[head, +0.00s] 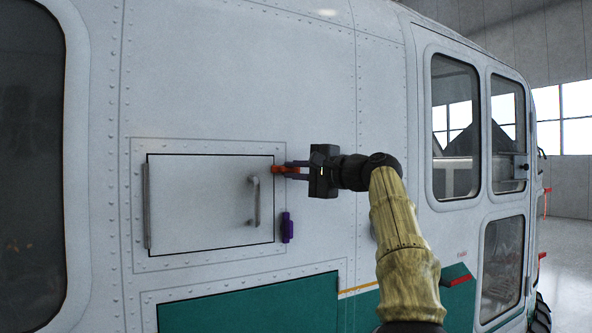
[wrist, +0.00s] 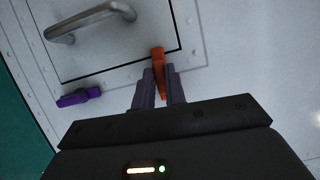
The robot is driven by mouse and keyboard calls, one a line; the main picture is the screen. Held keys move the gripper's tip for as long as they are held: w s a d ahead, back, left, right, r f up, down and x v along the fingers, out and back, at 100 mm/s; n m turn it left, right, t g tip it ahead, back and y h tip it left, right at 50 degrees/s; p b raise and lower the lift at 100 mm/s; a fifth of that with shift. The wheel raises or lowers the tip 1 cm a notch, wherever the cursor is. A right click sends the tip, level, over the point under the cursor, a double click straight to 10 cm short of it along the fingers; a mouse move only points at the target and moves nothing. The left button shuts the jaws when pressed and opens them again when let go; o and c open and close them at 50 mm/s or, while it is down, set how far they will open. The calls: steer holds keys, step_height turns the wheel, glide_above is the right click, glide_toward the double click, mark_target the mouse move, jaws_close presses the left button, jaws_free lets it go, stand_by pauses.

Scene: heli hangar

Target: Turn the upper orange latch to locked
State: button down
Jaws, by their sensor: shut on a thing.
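The upper orange latch (head: 279,170) sits at the upper right edge of a closed grey hatch door (head: 205,200). It lies about level, and its left end reaches over the dark door seam. In the wrist view the orange latch (wrist: 158,58) crosses the seam near the door's corner. My gripper (head: 297,170) comes from the right and is shut on the latch. In the wrist view its two dark fingers (wrist: 159,85) stand on either side of the latch, hiding part of its sides.
A purple latch (head: 287,227) stands upright below the orange one, right of the door seam; the wrist view shows it at left (wrist: 78,97). A metal handle (head: 254,201) sticks out from the door, left of the latches. Riveted helicopter skin surrounds the hatch.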

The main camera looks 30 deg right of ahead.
steer(key=shift+n, duration=0.3)
stand_by(0.4)
steer(key=c, duration=1.4)
jaws_free()
steer(key=shift+w, duration=0.1)
steer(key=shift+c, duration=0.2)
steer(key=shift+s+d+f+b, duration=0.1)
steer(key=shift+s+d+b, duration=0.2)
steer(key=shift+s, duration=0.2)
steer(key=b+v, duration=0.4)
steer(key=v, duration=1.2)
steer(key=shift+r, duration=0.25)
steer(key=shift+s, duration=0.15)
